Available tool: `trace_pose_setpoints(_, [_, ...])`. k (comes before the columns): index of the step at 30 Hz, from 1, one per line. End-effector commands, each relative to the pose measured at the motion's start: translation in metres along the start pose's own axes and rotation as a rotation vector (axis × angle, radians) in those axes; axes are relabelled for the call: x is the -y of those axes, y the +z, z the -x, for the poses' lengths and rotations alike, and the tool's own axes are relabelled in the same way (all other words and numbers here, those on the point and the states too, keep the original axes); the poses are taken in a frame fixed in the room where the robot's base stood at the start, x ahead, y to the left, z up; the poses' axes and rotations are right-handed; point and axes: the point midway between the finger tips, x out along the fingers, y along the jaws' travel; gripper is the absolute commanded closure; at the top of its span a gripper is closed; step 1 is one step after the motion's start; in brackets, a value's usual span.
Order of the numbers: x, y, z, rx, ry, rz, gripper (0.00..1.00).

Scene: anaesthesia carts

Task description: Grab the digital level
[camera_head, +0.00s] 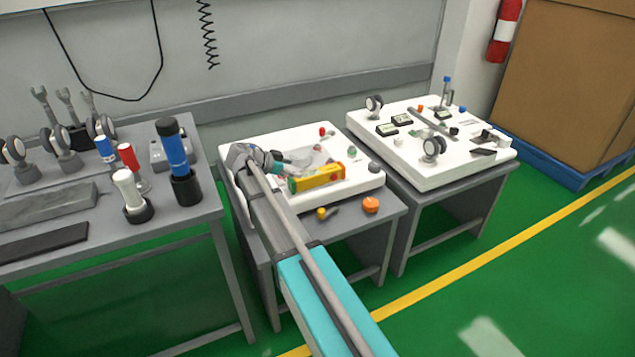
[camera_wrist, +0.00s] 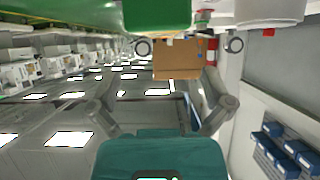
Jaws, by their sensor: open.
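A long yellow block with red and green marks (camera_head: 318,177), which looks like the digital level, lies on the white-topped middle cart. My gripper (camera_head: 292,160) is close beside and behind it in the head view, above the cart top; the head view is too small to show the fingers clearly. In the wrist view my gripper (camera_wrist: 162,112) has its two fingers spread wide, with nothing between them. The level cannot be made out in the wrist view, which looks across the room upside down.
An orange knob (camera_head: 371,205) sits near the middle cart's front edge. The right cart (camera_head: 477,170) holds gauges and small parts. The left table (camera_head: 150,225) holds several upright tools. A large brown box (camera_head: 565,80) stands at the right.

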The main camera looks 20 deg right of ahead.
Motion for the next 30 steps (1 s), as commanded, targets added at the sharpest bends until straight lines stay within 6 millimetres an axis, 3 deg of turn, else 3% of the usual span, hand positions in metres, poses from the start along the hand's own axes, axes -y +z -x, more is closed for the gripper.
trace_pose_setpoints(3, [0.000, 0.003, -0.020, 0.000, 0.002, -0.001, 0.00])
trace_pose_setpoints(9, [0.000, 0.002, -0.038, 0.000, 0.000, 0.001, 0.00])
trace_pose_setpoints(23, [0.000, 0.001, -0.042, 0.000, -0.001, 0.001, 0.00])
trace_pose_setpoints(30, [0.001, 0.003, -0.061, 0.000, 0.000, 0.000, 0.00])
